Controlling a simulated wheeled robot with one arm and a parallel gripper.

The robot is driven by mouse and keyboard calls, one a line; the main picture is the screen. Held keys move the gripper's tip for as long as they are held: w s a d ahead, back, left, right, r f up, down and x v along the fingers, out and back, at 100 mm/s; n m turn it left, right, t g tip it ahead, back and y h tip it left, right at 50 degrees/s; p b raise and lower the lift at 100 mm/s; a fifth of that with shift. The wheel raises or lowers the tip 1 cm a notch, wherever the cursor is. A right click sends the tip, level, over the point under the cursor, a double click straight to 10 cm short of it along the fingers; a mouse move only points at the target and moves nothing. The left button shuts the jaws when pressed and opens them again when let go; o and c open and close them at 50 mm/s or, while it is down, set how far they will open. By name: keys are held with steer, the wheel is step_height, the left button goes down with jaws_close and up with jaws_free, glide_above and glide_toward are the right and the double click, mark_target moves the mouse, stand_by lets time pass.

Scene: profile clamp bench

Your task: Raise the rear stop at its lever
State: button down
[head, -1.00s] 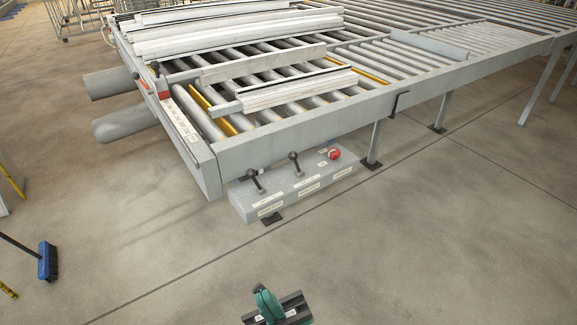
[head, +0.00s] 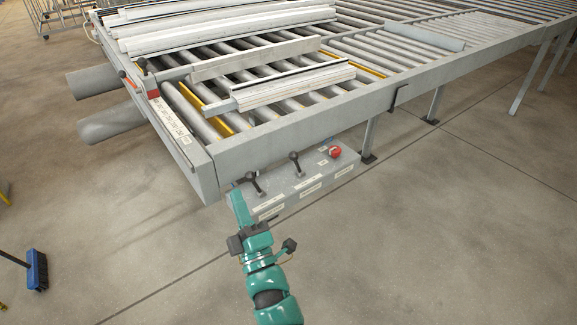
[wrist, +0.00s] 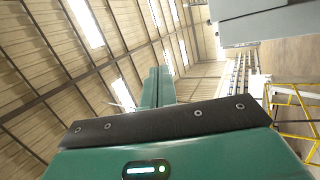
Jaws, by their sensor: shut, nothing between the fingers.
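A grey control box (head: 300,188) hangs under the near side of the roller bench. It carries two black-knobbed levers, a left lever (head: 256,184) and a right lever (head: 296,165), and a red button (head: 336,152). The labels are too small to read, so I cannot tell which lever is the rear stop's. My gripper (head: 237,192) is shut and empty, just left of the left lever at the box's left end. I cannot tell if it touches the lever. In the wrist view the closed green fingers (wrist: 157,84) point up at the roof, with no lever visible.
The roller bench (head: 290,146) stands above and behind the box, with pale profiles (head: 292,88) on its rollers. A grey bench part (wrist: 265,22) is at upper right in the wrist view. A blue broom (head: 37,270) is at left. The front floor is open.

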steer(key=w+d+f+g+h, duration=0.2)
steer(key=w+d+f+h, duration=0.4)
steer(key=d+f+h, duration=0.2)
steer(key=shift+f+g+h, duration=0.4)
steer(key=shift+f+h, duration=0.1)
steer(key=shift+h, duration=0.1)
steer(key=p, duration=0.2)
glide_toward(296, 164)
steer(key=w+a+r, duration=0.1)
steer(key=a, duration=0.2)
steer(key=w+a+r, duration=0.1)
steer(key=a, duration=0.1)
steer(key=shift+w+a+r, duration=0.1)
steer(key=shift+w+r, duration=0.25)
steer(key=shift+r, duration=0.05)
steer(key=shift+w+d+r+p, duration=0.2)
steer(key=shift+w+d+p, duration=0.55)
steer(key=shift+w+d, duration=0.1)
steer(key=shift+w+d+r, duration=0.1)
steer(key=shift+w+d, duration=0.35)
steer(key=shift+w, duration=0.1)
steer(key=shift+p, duration=0.3)
